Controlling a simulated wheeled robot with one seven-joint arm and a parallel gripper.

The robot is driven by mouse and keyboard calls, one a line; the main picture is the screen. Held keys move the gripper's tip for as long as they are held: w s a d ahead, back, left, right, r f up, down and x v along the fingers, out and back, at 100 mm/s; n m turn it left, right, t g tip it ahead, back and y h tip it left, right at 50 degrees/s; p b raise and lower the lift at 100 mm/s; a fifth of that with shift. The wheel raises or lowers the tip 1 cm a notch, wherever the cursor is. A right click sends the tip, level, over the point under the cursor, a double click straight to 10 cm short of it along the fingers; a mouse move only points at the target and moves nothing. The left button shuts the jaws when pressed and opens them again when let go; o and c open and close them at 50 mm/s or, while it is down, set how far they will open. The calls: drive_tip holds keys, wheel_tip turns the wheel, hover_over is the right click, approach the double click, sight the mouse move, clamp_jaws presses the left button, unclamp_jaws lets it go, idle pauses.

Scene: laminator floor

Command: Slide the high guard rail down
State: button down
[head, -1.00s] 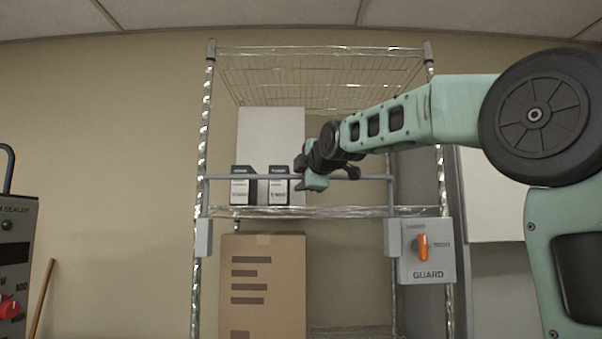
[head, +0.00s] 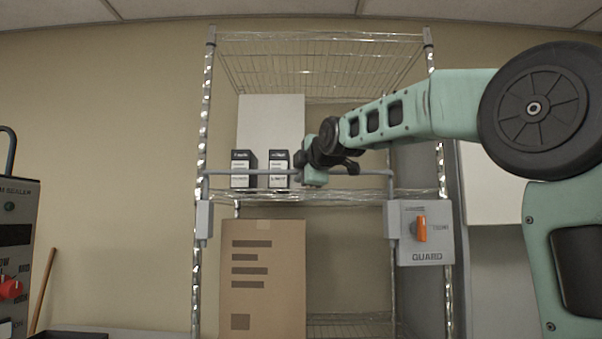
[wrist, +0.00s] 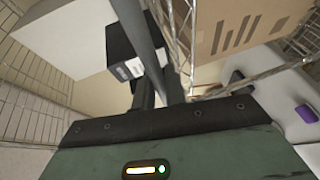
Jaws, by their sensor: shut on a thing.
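The guard rail (head: 235,172) is a thin grey horizontal bar across the front of a wire shelving unit, a little above the middle shelf. Its ends come down to grey brackets on the posts: the left bracket (head: 204,220) and the one beside the guard box (head: 426,233). My gripper (head: 328,172) is at the rail, right of its middle, and is shut on it. In the wrist view the rail (wrist: 137,30) runs down between the two dark fingers (wrist: 158,92). The exact contact is partly hidden by the gripper itself.
Two black cartons (head: 244,168) stand on the middle shelf (head: 420,195) close behind the rail, left of my gripper. A white panel (head: 270,115) is behind them. A cardboard box (head: 262,280) stands below. A sealer machine (head: 14,260) is at far left.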

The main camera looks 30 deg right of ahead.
wheel_tip(320, 180, down, 6)
drive_tip(key=b, duration=0.3)
drive_tip(key=shift+r+b, duration=0.25)
drive_tip(key=shift+b, duration=0.1)
drive_tip(key=shift+f, duration=0.1)
drive_tip(key=c, duration=1.5)
unclamp_jaws()
drive_tip(key=shift+o, duration=0.2)
drive_tip(key=shift+s, duration=0.1)
drive_tip(key=b+v, duration=1)
drive_tip(key=v, duration=0.7)
drive_tip(key=shift+r, duration=0.35)
drive_tip(key=shift+a, duration=0.1)
